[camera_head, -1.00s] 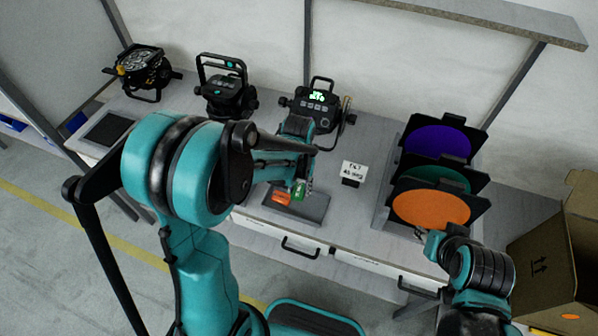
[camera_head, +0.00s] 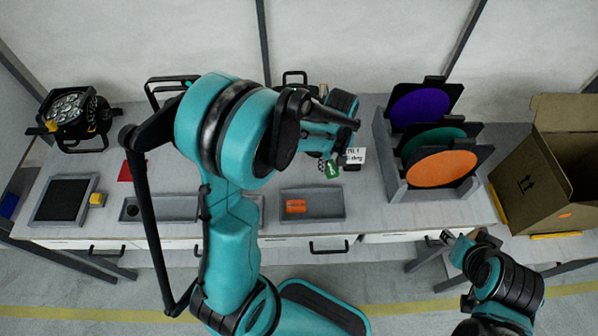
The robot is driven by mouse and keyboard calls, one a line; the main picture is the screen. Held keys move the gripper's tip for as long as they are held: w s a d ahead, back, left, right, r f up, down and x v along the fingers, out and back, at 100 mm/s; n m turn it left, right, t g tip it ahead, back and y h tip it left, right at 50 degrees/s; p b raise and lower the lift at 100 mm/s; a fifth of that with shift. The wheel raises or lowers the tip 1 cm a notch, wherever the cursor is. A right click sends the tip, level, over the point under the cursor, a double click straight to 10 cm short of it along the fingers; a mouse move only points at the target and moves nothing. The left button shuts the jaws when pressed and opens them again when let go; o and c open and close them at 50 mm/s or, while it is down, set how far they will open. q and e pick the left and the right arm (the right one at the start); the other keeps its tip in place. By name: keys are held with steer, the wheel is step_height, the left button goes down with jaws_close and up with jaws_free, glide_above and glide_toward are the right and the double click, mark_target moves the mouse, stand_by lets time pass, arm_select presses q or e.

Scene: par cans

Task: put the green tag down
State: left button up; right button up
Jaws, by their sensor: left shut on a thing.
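The green tag (camera_head: 332,169) hangs at the tip of my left gripper (camera_head: 331,158), above the bench behind a grey tray. The gripper is shut on the tag, and the forearm hides part of the fingers. The grey tray (camera_head: 330,208) holds an orange tag (camera_head: 296,206) at its left end. My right gripper (camera_head: 447,238) is low at the bench's front edge, away from the tag; its fingers are too small to judge.
A rack (camera_head: 392,180) of purple, green and orange filters stands right of the tag. A cardboard box (camera_head: 545,185) stands far right. A par can (camera_head: 75,115) and a dark pad (camera_head: 62,200) are at left.

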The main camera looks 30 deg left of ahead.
arm_select(q)
steer(key=n, duration=0.3)
steer(key=shift+w+d+r, duration=0.1)
steer(key=shift+w+r, duration=0.2)
steer(key=shift+r, duration=0.05)
steer(key=n, duration=0.4)
steer(key=w+r+n, duration=0.1)
steer(key=shift+d+n, duration=0.15)
steer(key=shift+n, duration=0.25)
steer(key=n, duration=0.2)
steer(key=r+n, duration=0.1)
steer(key=n, duration=0.2)
steer(key=shift+w, duration=0.2)
steer(key=n, duration=0.5)
steer(key=b, duration=0.3)
glide_above(298, 174)
steer(key=shift+n, duration=0.3)
step_height(298, 174, down, 6)
steer(key=shift+f, duration=0.1)
step_height(298, 174, down, 4)
steer(key=shift+f+b, duration=0.1)
steer(key=shift+b, duration=1)
steer(key=shift+s, duration=0.1)
